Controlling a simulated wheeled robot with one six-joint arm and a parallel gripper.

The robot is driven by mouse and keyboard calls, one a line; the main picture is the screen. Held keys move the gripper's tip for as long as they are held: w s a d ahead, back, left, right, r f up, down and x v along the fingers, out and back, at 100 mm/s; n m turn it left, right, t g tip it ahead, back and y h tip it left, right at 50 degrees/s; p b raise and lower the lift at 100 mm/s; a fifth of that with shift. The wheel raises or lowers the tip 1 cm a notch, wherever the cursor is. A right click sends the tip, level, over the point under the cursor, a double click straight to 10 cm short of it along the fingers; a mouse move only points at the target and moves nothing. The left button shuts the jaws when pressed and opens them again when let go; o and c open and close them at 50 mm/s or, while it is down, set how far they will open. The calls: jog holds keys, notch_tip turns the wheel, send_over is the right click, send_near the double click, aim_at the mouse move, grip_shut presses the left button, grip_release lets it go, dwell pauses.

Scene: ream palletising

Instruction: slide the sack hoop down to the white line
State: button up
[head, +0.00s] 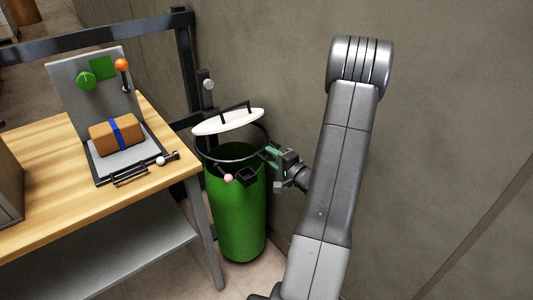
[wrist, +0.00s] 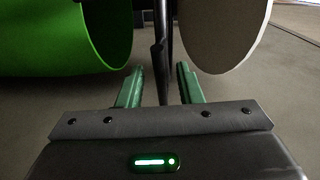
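The sack hoop (head: 232,161) is a dark ring around the top of a green sack or bin (head: 238,210), under a tilted white lid (head: 228,122). My gripper (head: 270,154), with green fingers, is at the hoop's right side. In the wrist view my gripper (wrist: 160,82) has its fingers apart, with a dark bar (wrist: 163,65), apparently the hoop's rim, between them. Gaps show on both sides of the bar. The green body (wrist: 65,40) is at left and the white lid (wrist: 225,35) at right. I cannot make out the white line.
A wooden table (head: 60,205) stands at left, bearing a grey fixture (head: 85,75) with a brown, blue-banded pack (head: 117,135). A dark post (head: 186,60) and rail stand behind the hoop. A pink ball knob (head: 228,178) is at the hoop's front. The wall (head: 460,130) is close at right.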

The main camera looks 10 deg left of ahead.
jog(key=x, duration=0.3)
jog(key=shift+w+a, duration=0.15)
jog(key=shift+a, duration=0.05)
grip_shut()
jog(key=shift+f, duration=0.1)
